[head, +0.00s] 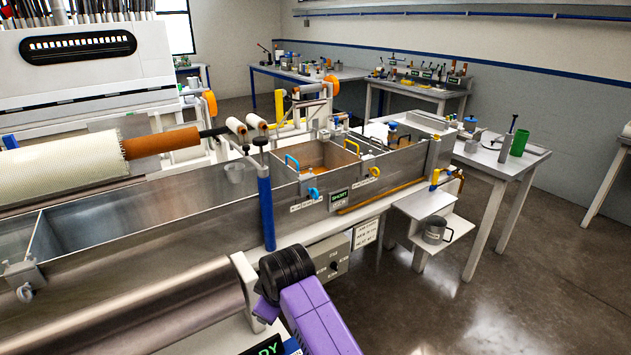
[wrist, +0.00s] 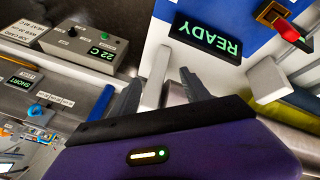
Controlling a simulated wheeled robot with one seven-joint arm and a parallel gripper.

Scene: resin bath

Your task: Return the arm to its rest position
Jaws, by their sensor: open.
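My purple arm with a black joint (head: 287,268) shows at the bottom middle of the head view, in front of the steel bath (head: 200,215). My gripper is not clearly seen in that view. In the wrist view my gripper (wrist: 162,82) has its two dark fingers apart, with nothing held between them. The fingers point toward white and metal parts beside a panel with a green READY display (wrist: 208,40), which appears upside down. Part of that display also shows at the bottom of the head view (head: 268,346).
A control box (wrist: 85,48) reading 22 C is near the fingers in the wrist view. A red-handled switch (wrist: 286,24) is at its top right. A blue post (head: 266,205) stands by the bath. A metal mug (head: 436,230) sits on a low shelf. The right floor is clear.

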